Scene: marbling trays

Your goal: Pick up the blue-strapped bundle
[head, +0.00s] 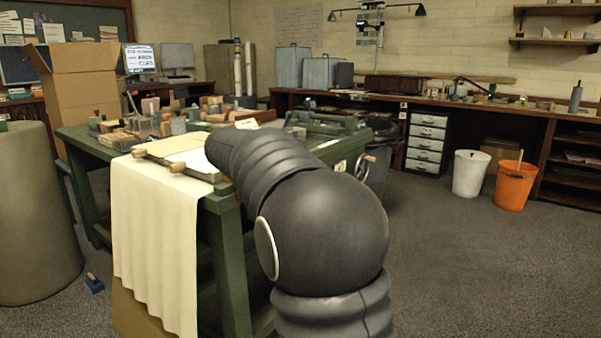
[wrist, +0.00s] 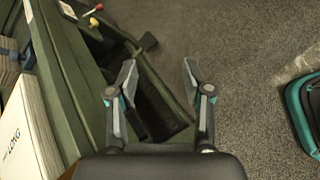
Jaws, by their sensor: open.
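I cannot make out a blue-strapped bundle for certain in either view. A small dark blue object (head: 94,283) lies on the floor at the lower left in the head view, too small to identify. My gripper (wrist: 159,72) is open and empty in the wrist view, its two fingers apart over the side of a green bench frame (wrist: 75,80) and the grey floor. In the head view my own arm hides the gripper and part of the green workbench (head: 232,270).
Wooden blocks (head: 150,125) crowd the workbench, and a cream cloth (head: 155,250) hangs over its front. A white bin (head: 470,173) and an orange bucket (head: 514,186) stand at right. A teal-rimmed dark object (wrist: 303,112) is at the wrist view's right edge. Floor at right is clear.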

